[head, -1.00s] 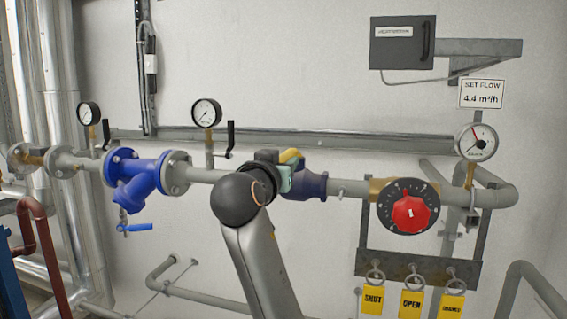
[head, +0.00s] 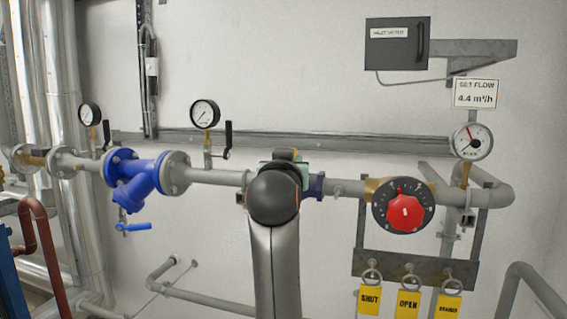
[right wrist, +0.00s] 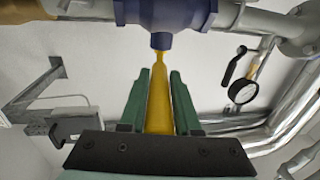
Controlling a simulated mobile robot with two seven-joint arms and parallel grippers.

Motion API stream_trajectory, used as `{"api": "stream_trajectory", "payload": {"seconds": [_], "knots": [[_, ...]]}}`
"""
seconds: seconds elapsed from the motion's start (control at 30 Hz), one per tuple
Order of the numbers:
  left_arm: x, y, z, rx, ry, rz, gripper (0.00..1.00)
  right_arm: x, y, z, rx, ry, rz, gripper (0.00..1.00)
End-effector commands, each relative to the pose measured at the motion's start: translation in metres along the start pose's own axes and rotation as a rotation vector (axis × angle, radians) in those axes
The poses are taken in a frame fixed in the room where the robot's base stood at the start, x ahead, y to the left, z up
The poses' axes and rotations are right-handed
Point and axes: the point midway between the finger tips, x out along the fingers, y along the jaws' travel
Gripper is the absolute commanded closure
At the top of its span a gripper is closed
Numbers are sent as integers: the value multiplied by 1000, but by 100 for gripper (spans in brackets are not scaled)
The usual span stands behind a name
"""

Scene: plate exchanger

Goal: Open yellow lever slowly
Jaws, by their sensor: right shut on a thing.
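The yellow lever (right wrist: 160,105) lies lengthwise between the green fingers of my right gripper (right wrist: 160,77) in the right wrist view. The gripper is shut on it. The lever's narrow neck meets the dark blue valve body (right wrist: 165,12) on the grey pipe. In the head view my right arm rises from below, and its round dark wrist hides the lever and most of the valve. Part of the valve's blue body (head: 316,186) and a little of the green gripper (head: 303,172) show there. My left gripper is not in view.
A red knob (head: 404,213) on a black dial sits right of the valve, with a flow gauge (head: 472,141) beyond. A blue strainer (head: 135,177) and a pressure gauge (head: 205,114) are on the left. Yellow tags (head: 409,302) hang below the dial.

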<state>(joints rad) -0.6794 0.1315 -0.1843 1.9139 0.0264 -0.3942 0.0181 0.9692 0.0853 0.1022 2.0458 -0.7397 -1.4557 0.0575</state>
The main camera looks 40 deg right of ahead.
Motion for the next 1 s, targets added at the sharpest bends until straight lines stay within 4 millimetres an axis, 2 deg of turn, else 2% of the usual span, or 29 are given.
{"api": "stream_trajectory", "payload": {"seconds": [0.07,0.1,0.33,0.67,0.77,1.0], "knots": [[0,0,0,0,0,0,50,0,-1,-1,-1,4,-1,100],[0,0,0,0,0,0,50,0,-1,-1,-1,4,-1,64],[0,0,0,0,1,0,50,0,0,0,-1,2,1,39],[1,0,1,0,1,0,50,-5,-1,0,0,3,1,39],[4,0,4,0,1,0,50,-18,-1,1,3,4,-1,39],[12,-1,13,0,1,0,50,-70,-1,1,4,5,-3,39]]}}
